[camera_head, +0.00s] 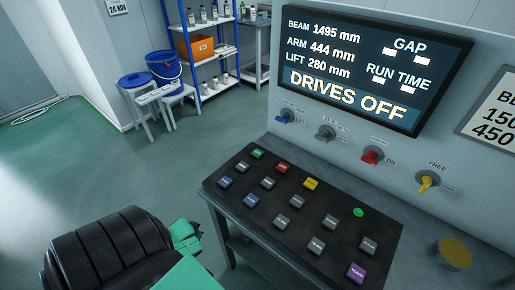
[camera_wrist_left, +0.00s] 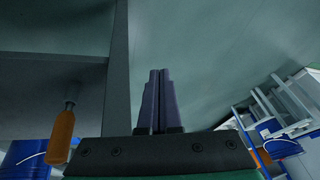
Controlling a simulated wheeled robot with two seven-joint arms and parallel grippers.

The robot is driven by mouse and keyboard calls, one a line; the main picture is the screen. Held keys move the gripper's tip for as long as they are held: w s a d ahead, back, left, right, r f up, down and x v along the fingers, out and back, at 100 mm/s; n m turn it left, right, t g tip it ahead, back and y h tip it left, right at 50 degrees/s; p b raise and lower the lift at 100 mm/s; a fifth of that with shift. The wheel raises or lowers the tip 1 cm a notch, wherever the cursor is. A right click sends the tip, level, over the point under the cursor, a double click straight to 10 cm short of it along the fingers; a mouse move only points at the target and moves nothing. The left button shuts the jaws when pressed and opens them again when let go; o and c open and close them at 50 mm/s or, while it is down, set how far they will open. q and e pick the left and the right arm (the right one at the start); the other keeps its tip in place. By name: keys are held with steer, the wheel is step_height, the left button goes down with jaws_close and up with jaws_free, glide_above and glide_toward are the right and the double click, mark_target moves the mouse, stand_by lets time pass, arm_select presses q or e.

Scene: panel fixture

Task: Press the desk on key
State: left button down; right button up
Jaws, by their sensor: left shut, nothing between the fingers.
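A black sloping key desk (camera_head: 232,190) carries several keys. A green key (camera_head: 257,153), a red key (camera_head: 281,168) and a yellow key (camera_head: 311,183) are along its far side. Blue keys (camera_head: 225,182) are at the left, grey keys in the middle and a purple key (camera_head: 356,272) at the near right. A round green light (camera_head: 358,212) glows. The labels are too small to tell which is the desk on key. In the left wrist view, my left gripper (camera_wrist_left: 160,74) is shut and empty. In the head view my left arm is left of the desk, apart from the keys.
A screen (camera_head: 370,70) above the desk reads DRIVES OFF. Blue, grey, red (camera_head: 372,156) and yellow knobs line the panel below it. A yellow round button (camera_head: 454,252) is at the right. A shelf (camera_head: 205,55) and blue bucket (camera_head: 163,68) stand behind; floor left of the desk is open.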

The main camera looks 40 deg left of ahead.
arm_select(q)
steer(key=w+a+r+n+t+p, duration=0.1)
steer(key=w+a+r+n, duration=0.15)
steer(key=w+r, duration=0.5)
steer(key=w+a+r+n+t+y+p, duration=0.1)
steer(key=w+a+r, duration=0.3)
steer(key=r, duration=0.6)
steer(key=w+a+r+n+t+p, duration=0.1)
steer(key=w+a+r+n+t, duration=0.1)
steer(key=w+r, duration=0.6)
steer(key=w+d+r+n+h+p, duration=0.1)
steer(key=w+d+r, duration=0.25)
steer(key=r, duration=0.35)
steer(key=w+d+r, duration=0.3)
steer(key=d+r, duration=0.1)
steer(key=r, duration=0.3)
steer(key=d+r+n+h+p, duration=0.1)
steer(key=d+r, duration=0.4)
steer(key=d, duration=0.5)
steer(key=shift+w+d+r, duration=0.3)
steer(key=shift+w+r, duration=0.05)
steer(key=shift+r, duration=0.05)
steer(key=shift+f, duration=0.15)
